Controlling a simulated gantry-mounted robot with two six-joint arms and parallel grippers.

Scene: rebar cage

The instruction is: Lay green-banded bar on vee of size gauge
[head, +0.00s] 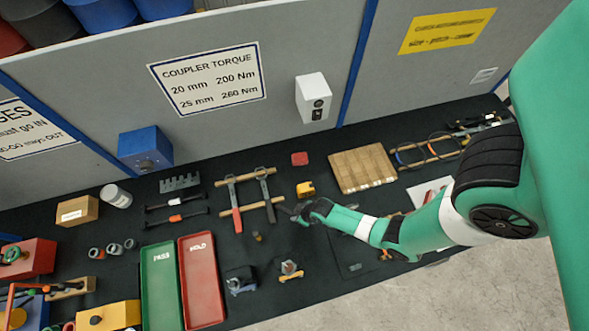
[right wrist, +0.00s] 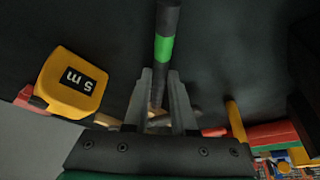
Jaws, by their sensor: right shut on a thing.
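The green-banded bar (right wrist: 164,50) is dark with a bright green band. In the right wrist view it runs up from between the fingers of my right gripper (right wrist: 160,88), which is shut on it. In the head view my right gripper (head: 291,210) is low over the mat, just right of the wooden rack; the bar cannot be made out there. Two small fixtures stand near the front, a dark one (head: 240,281) and one with an orange part (head: 290,270). I cannot tell which thing is the size gauge, and no vee shows clearly. My left gripper is not in view.
Green (head: 161,285) and red (head: 202,280) trays lie front left. A wooden board (head: 361,169) lies right.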

